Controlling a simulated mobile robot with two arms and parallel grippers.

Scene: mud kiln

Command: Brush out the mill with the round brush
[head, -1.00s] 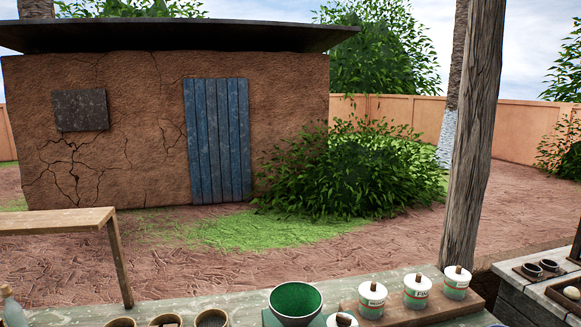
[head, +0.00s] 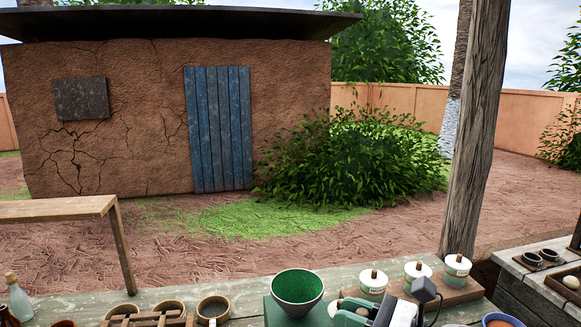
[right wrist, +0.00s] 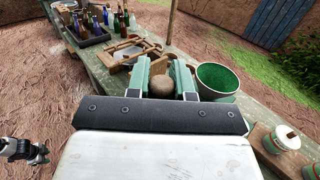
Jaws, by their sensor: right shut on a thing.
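The mill (head: 297,287) shows in the head view at the bottom centre as a wide hopper, green inside, above a green body. It also shows in the right wrist view (right wrist: 217,80), right of my fingers. My right gripper (head: 352,312) is just right of the mill at the bottom edge in the head view. In the right wrist view its two green fingers (right wrist: 163,80) are shut on a rounded brown thing (right wrist: 162,87), seemingly the round brush. Its bristles are hidden.
Several white lidded jars (head: 418,272) stand on a wooden board right of the mill. Round bowls (head: 213,309) and a wooden rack (head: 160,319) lie to the left. A wooden post (head: 474,130) rises behind the jars. Bottles in a crate (right wrist: 92,28) stand at the table's far end.

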